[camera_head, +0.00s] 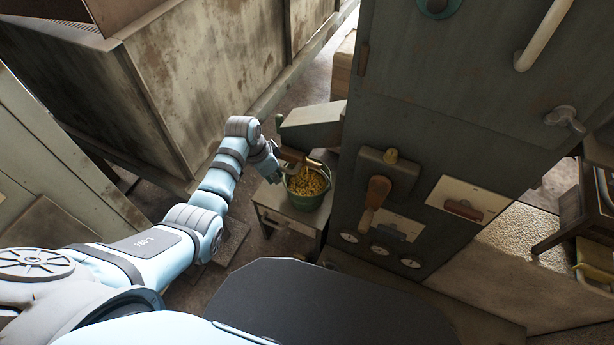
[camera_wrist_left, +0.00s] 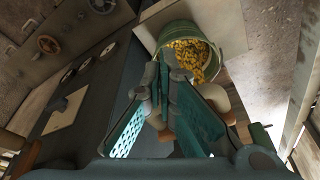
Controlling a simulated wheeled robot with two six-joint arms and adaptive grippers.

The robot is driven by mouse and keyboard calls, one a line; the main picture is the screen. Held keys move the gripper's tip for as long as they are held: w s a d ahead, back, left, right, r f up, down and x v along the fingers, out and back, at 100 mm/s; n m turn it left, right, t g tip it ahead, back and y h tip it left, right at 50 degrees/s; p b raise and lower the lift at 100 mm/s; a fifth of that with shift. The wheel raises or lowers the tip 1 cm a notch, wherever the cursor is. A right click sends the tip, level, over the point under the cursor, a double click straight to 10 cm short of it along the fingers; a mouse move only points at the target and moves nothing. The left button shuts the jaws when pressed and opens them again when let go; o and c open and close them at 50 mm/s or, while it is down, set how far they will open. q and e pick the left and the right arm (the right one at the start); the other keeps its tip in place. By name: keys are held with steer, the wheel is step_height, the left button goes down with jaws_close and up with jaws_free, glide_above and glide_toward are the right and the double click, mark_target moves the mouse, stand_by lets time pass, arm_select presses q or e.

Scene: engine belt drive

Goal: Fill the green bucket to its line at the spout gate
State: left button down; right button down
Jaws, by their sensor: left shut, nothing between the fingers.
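The green bucket (camera_head: 296,201) stands on a small cabinet below the grey spout (camera_head: 313,127). Yellow pieces (camera_head: 308,182) show inside it, near the rim; I cannot make out a fill line. The bucket also shows in the left wrist view (camera_wrist_left: 231,33), with the yellow pieces in it. My left gripper (camera_head: 281,176) is at the bucket's left side, just under the spout. In the left wrist view its fingers (camera_wrist_left: 166,78) are shut and empty, pointing toward the bucket. A tan, rounded piece (camera_wrist_left: 216,97) shows partly behind the fingers. My right gripper is not in view.
The tall grey machine (camera_head: 440,85) rises right of the bucket, with a wooden-handled lever (camera_head: 375,192) and several dials on its front. The small cabinet (camera_head: 289,222) bears the bucket. A large stained bin (camera_head: 190,75) stands behind my left arm.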

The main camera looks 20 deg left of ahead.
arm_select(q)
steer(key=w+r+p, duration=0.1)
steer(key=r, duration=0.1)
steer(key=w+r+p, duration=0.1)
steer(key=r+p, duration=0.1)
steer(key=w+r+p, duration=0.1)
steer(key=r+p, duration=0.1)
steer(key=shift+w+d+r, duration=0.1)
steer(key=shift+d+r, duration=0.25)
steer(key=shift+f, duration=0.15)
steer(key=shift+a+f, duration=0.15)
steer(key=shift+a, duration=0.05)
stand_by(0.4)
